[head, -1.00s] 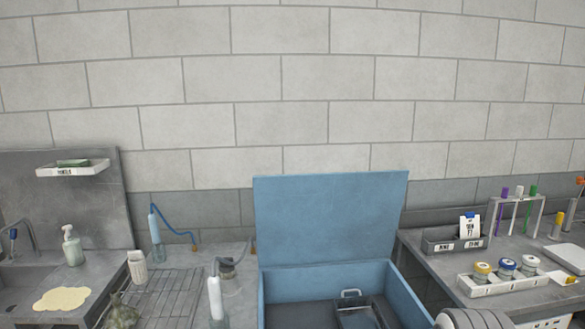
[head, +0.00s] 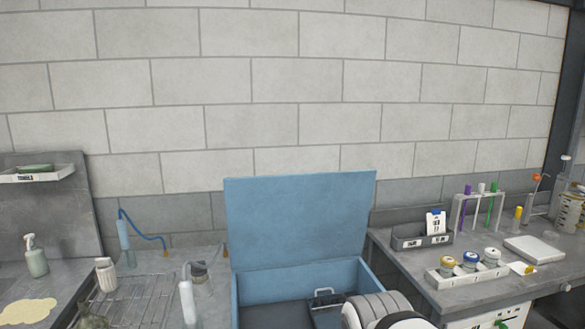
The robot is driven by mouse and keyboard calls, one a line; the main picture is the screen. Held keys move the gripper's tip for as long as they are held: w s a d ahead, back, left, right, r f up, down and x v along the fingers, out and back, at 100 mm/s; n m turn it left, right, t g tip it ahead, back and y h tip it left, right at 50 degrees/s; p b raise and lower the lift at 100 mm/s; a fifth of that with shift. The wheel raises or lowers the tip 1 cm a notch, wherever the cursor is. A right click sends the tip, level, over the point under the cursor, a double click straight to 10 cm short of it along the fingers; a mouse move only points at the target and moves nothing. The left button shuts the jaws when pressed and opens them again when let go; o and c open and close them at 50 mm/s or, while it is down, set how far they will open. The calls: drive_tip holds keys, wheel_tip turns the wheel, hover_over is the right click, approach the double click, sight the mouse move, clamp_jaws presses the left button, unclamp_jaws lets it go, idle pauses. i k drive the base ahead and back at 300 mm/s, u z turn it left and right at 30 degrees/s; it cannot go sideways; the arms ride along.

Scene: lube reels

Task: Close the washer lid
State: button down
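The blue washer has its lid (head: 298,215) standing open, nearly upright at the back of the box. The washer's blue wall (head: 371,280) shows at the right, and its dark inside holds a part with a light metal handle (head: 325,294). The front of the washer is below the picture. A white and grey rounded piece of my own arm shows at the bottom, in front of the washer's right side. My gripper is not in view.
Left of the washer are a wire rack (head: 125,303), a white cup (head: 105,274) and a pale bottle (head: 187,303). On the right bench (head: 470,297) stand a tray of jars (head: 463,277), a card holder (head: 421,241) and a tube rack (head: 480,211).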

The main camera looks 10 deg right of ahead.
sight(275, 221)
drive_tip(key=i, duration=0.95)
drive_tip(key=u, duration=0.05)
